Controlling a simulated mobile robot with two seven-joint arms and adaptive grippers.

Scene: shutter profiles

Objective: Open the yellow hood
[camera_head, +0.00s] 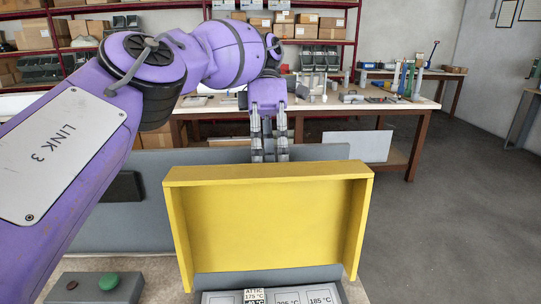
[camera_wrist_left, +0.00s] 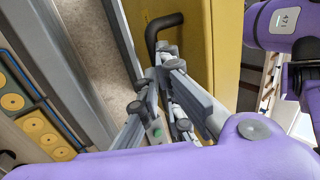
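The yellow hood (camera_head: 265,225) stands tilted up in the middle of the head view, with its hollow inner side and side walls facing me. A grey panel with temperature labels (camera_head: 285,298) shows below it. My left gripper (camera_head: 269,150) points down just behind the hood's top edge, which hides its fingertips. In the left wrist view, a black handle (camera_wrist_left: 155,28) sits on the yellow hood (camera_wrist_left: 185,45). The fingertips of my left gripper (camera_wrist_left: 172,60) are at the handle's lower end. Whether they grip it is unclear. My right gripper is out of view.
A grey button box (camera_head: 90,288) with a green button stands at the lower left. A grey panel (camera_head: 130,222) rises behind the hood. A wooden workbench (camera_head: 415,115) with tools stands farther back. The floor (camera_head: 450,210) to the right is clear.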

